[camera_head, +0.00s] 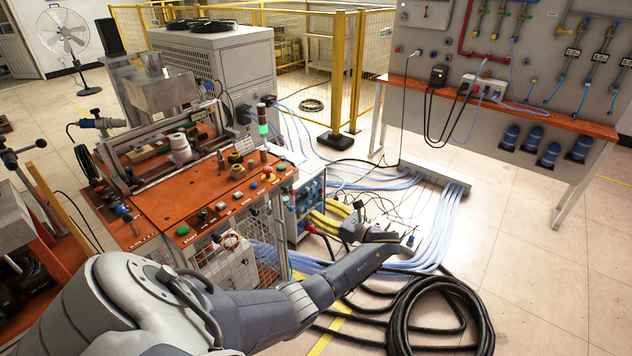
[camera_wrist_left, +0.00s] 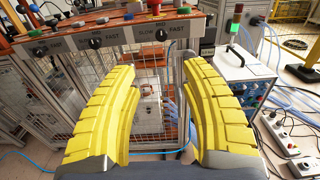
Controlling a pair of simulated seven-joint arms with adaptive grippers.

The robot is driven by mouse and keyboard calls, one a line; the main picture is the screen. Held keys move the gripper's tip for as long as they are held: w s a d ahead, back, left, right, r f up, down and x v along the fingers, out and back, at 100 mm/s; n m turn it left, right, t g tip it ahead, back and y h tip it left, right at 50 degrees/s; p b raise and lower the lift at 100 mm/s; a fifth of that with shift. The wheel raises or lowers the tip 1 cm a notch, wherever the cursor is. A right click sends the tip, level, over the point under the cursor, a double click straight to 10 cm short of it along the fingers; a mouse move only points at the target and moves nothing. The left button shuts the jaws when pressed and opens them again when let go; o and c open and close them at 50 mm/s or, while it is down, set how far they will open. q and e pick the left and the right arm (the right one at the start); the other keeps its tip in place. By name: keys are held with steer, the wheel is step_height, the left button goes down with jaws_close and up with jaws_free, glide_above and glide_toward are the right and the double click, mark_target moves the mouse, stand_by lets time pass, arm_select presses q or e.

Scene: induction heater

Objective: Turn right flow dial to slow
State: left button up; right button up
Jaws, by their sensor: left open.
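The right flow dial (camera_wrist_left: 160,35) is a small black knob on the dark front strip of the machine, marked SLOW on its left, MID above and FAST on its right in the left wrist view. My left gripper (camera_wrist_left: 160,68) has yellow ribbed fingers spread wide and empty. The right dial shows beyond and slightly above the gap between the fingertips, apart from them. In the head view the left gripper (camera_head: 318,220) is right of the orange-topped machine; the dial faces are hidden there.
A metal box with a handle (camera_wrist_left: 243,80) stands right of the gripper. Black hose (camera_head: 436,310) and blue cables (camera_head: 448,215) cover the floor nearby.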

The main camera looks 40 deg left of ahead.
mark_target(288, 190)
arm_select(q)
steer(key=a, duration=1.7)
steer(key=shift+s+r, duration=0.35)
steer(key=shift+s, duration=0.05)
steer(key=shift+c, duration=0.2)
jaws_close()
